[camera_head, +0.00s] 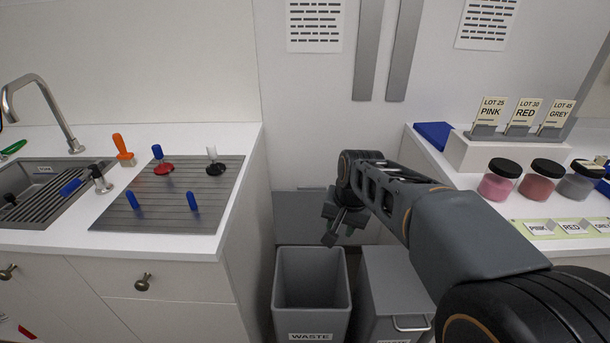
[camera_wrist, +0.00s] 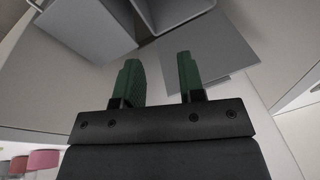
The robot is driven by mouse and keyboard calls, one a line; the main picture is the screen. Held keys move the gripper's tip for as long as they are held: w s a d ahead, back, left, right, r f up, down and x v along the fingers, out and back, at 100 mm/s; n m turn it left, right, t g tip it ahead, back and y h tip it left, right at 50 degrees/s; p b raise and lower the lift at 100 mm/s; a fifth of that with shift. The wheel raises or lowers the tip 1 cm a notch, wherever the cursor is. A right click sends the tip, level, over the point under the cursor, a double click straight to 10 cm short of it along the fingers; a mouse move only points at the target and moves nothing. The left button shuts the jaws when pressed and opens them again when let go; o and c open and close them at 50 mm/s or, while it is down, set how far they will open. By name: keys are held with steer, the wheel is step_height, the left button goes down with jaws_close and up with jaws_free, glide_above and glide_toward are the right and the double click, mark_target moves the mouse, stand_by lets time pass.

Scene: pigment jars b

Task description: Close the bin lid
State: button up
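A grey bin labelled WASTE (camera_head: 311,336) stands on the floor between the two counters, its top open. Beside it on the right is a second grey bin (camera_head: 393,275) with a flat, covered top and a metal handle at its front. The open bin (camera_wrist: 180,10) and the covered top (camera_wrist: 85,28) are beyond the fingertips.
The left counter (camera_head: 110,240) holds a sink and a grey mat with small coloured tools. The right counter holds lidded jars (camera_head: 500,180) and label cards. My arm reaches over the right counter's front edge. The gap between the counters is narrow.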

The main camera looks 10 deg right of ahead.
steer(key=w+d+r+m+g+y+p, duration=0.15)
steer(key=w+m+p, duration=0.5)
steer(key=w, duration=0.65)
steer(key=w+d+r+m+y+p, duration=0.25)
steer(key=w+m+p, duration=0.4)
steer(key=w, duration=0.65)
steer(key=shift+m, duration=0.9)
steer(key=x, duration=0.4)
steer(key=b+x, duration=0.1)
steer(key=x, duration=0.8)
steer(key=shift+w+d+f, duration=0.1)
steer(key=shift+d+f, duration=0.1)
steer(key=shift+d, duration=0.15)
jaws_close()
